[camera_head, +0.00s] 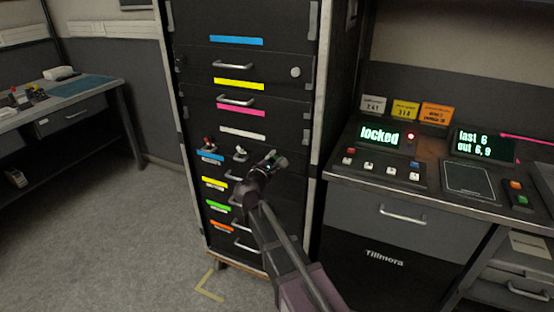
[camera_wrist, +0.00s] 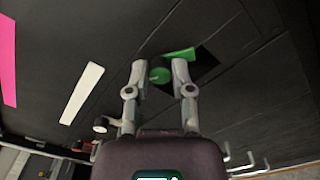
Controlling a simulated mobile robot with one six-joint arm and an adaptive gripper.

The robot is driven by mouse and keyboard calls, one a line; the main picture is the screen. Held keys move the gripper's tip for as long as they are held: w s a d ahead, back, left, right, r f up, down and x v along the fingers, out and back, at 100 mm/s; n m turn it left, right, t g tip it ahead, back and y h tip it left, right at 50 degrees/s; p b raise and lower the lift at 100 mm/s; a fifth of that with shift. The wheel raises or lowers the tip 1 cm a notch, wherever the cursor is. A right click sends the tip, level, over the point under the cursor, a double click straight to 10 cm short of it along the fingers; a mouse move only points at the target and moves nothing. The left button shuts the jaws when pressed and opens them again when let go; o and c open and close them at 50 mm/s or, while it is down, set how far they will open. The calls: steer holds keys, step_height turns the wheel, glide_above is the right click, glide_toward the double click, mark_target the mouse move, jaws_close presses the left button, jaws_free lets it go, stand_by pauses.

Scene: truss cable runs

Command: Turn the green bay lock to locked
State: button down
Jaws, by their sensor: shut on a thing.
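My gripper (camera_wrist: 161,70) is shut on the green bay lock (camera_wrist: 160,75), whose small round green part shows between the two fingertips in the wrist view. A green bar (camera_wrist: 179,53) lies just beyond it, beside a darker square patch on the black panel. In the head view my gripper (camera_head: 272,158) reaches the front of the black rack (camera_head: 270,122), right of its middle, and mostly hides the lock. A screen (camera_head: 380,135) on the right desk reads "locked", with a red light (camera_head: 411,136) beside it.
Other small lock handles (camera_head: 240,153) stick out left of my gripper. Drawer handles and coloured strips, such as the pink strip (camera_head: 241,110), cover the rack front. A desk with buttons (camera_head: 392,172) stands close on the right. Floor (camera_head: 120,220) is clear at the left.

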steer(key=m, duration=0.5)
steer(key=shift+s+d+f+m, duration=0.15)
steer(key=shift+s+m, duration=0.05)
steer(key=shift+m, duration=0.1)
steer(key=m, duration=0.6)
stand_by(0.4)
steer(key=shift+c, duration=2.4)
jaws_free()
steer(key=shift+w, duration=0.1)
steer(key=v, duration=1.2)
